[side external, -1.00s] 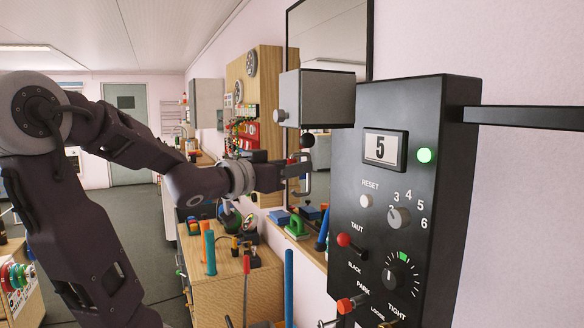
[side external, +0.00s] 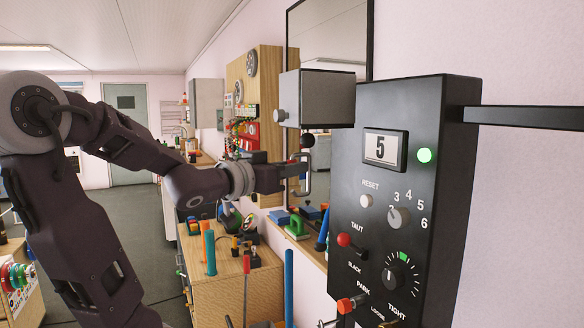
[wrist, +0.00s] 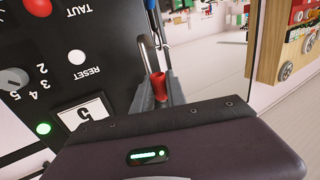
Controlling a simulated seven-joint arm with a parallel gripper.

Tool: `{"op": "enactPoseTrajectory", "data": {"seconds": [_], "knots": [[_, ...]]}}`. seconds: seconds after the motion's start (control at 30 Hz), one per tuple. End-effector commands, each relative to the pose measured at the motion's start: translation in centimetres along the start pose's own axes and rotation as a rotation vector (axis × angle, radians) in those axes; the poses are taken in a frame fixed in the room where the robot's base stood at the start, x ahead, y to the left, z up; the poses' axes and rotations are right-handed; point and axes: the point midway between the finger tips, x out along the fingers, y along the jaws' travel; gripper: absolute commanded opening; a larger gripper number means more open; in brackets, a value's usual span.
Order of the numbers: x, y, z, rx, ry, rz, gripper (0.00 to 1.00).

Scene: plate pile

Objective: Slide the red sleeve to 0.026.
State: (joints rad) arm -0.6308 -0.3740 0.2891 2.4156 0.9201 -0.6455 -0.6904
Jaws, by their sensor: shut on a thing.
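The red sleeve (wrist: 158,86) shows in the wrist view as a small red piece between the two grey fingers of my gripper (wrist: 160,92). My gripper is shut on it. Thin metal rods (wrist: 149,50) run up from beside the sleeve. In the side view my gripper (side external: 290,174) is at the bent metal bar (side external: 308,182), left of the black panel.
A grey box (side external: 327,98) hangs above my gripper. A wooden bench (side external: 235,290) stands below.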

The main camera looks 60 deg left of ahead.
Motion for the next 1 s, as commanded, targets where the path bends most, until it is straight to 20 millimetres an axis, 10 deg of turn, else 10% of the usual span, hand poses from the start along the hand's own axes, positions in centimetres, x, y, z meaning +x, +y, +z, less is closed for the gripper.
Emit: {"op": "enactPoseTrajectory", "data": {"seconds": [0.67, 0.7, 0.8, 1.0], "knots": [[0.0, 0.1, 2.2, 0.0, -0.004, 0.004, 0.0], [0.0, 0.1, 2.2, 0.0, -0.003, 0.004, 0.23], [0.0, 0.1, 2.1, 0.0, -0.002, 0.004, 0.42], [0.0, 0.1, 2.1, 0.0, -0.002, 0.003, 0.42]]}}
